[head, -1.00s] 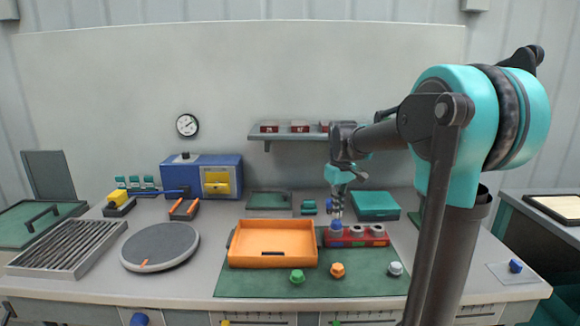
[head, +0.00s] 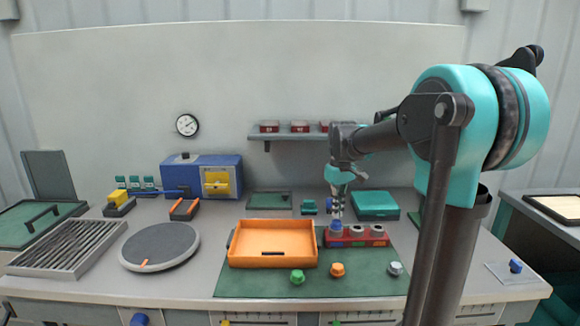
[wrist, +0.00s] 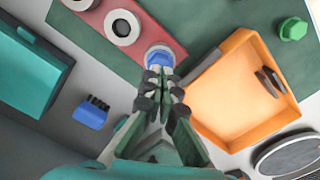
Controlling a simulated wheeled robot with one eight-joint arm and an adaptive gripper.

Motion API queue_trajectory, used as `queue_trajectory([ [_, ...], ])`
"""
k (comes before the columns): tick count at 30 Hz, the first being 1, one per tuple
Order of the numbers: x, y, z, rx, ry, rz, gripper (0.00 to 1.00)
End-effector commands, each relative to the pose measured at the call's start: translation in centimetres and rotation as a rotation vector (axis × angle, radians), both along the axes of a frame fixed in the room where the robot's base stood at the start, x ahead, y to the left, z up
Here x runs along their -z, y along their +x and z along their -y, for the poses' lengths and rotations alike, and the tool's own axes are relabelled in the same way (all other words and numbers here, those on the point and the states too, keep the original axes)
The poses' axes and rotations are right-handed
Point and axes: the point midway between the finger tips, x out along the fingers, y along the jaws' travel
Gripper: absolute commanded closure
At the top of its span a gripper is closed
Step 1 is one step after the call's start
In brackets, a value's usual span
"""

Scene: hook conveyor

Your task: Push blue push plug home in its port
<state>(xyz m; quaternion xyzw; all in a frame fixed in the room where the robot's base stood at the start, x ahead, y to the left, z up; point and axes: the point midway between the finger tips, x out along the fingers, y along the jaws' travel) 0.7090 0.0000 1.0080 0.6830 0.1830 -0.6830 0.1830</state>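The blue push plug (head: 336,226) stands at the left end of the red port block (head: 357,241). In the wrist view the plug (wrist: 160,56) sits in a pale ring at the block's end, just beyond my fingertips. My gripper (wrist: 161,74) points down over it. Its fingers are together, closer than the plug is wide, and hold nothing visible. In the head view my gripper (head: 336,213) is right above the plug. Whether the tips touch it, and how deep the plug sits, I cannot tell.
The orange tray (head: 232,252) is close to the left of the block. Green (head: 297,277), orange (head: 337,270) and pale (head: 395,268) plugs stand in front on the green mat (head: 355,287). A teal case (head: 375,205) lies behind to the right.

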Motion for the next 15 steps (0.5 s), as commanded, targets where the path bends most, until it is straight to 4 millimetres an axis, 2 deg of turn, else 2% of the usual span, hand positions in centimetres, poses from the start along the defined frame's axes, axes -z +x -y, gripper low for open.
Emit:
queue_trajectory([
  [15, 0.97, 0.01, 0.0, 0.0, 0.0, 0.0, 1.0],
])
